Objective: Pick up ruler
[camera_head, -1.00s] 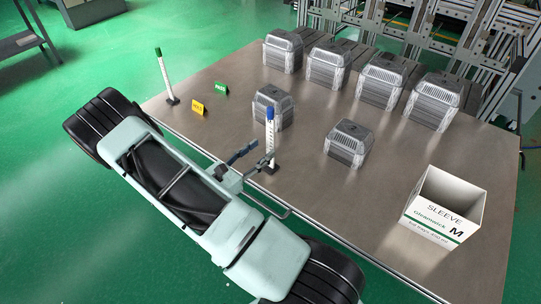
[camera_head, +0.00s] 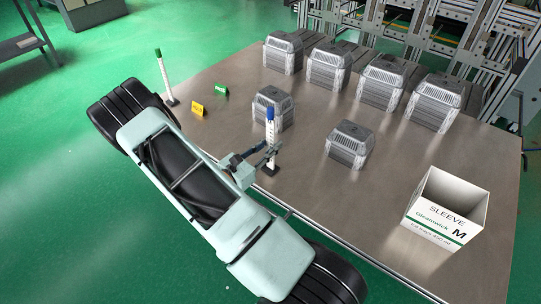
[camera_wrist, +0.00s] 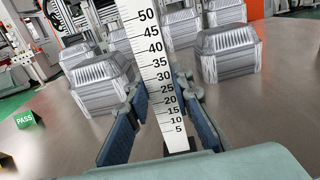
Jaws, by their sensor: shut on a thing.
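A white upright ruler with a blue top (camera_head: 270,130) stands on a small black base near the table's front edge. In the wrist view the ruler (camera_wrist: 150,45) shows black numbers from 5 up to 50 and leans slightly in the picture. My gripper (camera_head: 267,153) is at the lower part of the ruler, one finger on each side. In the wrist view my gripper (camera_wrist: 162,90) has its blue-padded fingers around the ruler, and it is shut on it. The base (camera_head: 271,170) is still at the ruler's foot on the table.
A similar post with a green top (camera_head: 163,76) stands at the table's left corner. Yellow and green signs (camera_head: 197,108) (camera_head: 221,91) are nearby. Several foil trays stand behind, the closest one (camera_head: 275,108) just beyond the ruler. A white sleeve box (camera_head: 432,230) is at the right.

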